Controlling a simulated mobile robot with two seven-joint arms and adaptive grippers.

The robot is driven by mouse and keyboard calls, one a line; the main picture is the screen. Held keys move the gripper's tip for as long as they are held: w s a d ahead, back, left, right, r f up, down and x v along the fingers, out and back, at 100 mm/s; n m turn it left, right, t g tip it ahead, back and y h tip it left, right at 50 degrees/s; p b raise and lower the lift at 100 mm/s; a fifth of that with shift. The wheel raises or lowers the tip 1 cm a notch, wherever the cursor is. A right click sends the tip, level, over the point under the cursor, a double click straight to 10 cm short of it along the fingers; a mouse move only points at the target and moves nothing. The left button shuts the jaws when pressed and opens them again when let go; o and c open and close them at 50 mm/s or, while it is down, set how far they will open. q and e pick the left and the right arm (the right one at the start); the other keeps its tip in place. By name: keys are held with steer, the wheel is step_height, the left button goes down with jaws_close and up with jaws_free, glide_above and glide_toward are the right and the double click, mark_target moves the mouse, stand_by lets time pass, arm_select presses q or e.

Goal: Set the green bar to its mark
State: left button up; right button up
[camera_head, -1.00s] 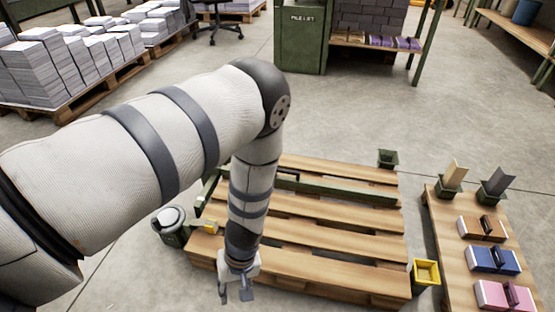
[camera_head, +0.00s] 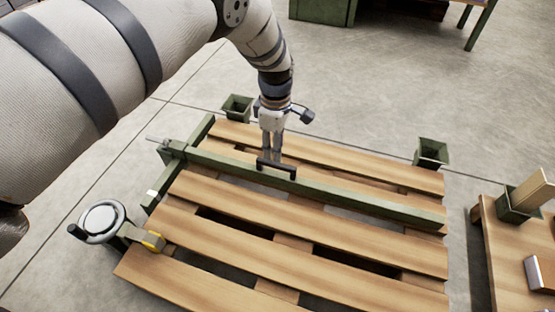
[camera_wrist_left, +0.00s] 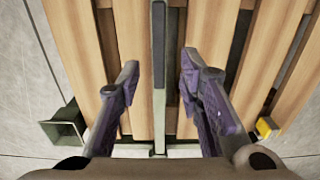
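The green bar (camera_head: 335,196) lies across the wooden pallet (camera_head: 215,220), with a dark handle (camera_head: 277,168) standing on it. Its left end meets a green side rail (camera_head: 152,200) that has a small pale patch. I cannot tell whether this patch is the mark. My left gripper (camera_head: 273,155) points down at the handle, from its far side in the head view. In the left wrist view the green bar (camera_wrist_left: 159,115) runs between the two spread fingers (camera_wrist_left: 160,75), with a gap on both sides. My right gripper is out of view.
A round white-topped device (camera_head: 103,220) with a yellow-edged arm (camera_head: 152,241) stands at the pallet's left. Green bins stand behind the pallet, at left (camera_head: 237,107) and right (camera_head: 432,152). A wooden table (camera_head: 490,235) with another green bin is at the right edge.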

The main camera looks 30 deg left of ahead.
mark_target(295, 178)
arm_select(q)
step_height(295, 178, down, 6)
steer(key=shift+w+f+b, duration=0.1)
steer(key=shift+b, duration=0.85)
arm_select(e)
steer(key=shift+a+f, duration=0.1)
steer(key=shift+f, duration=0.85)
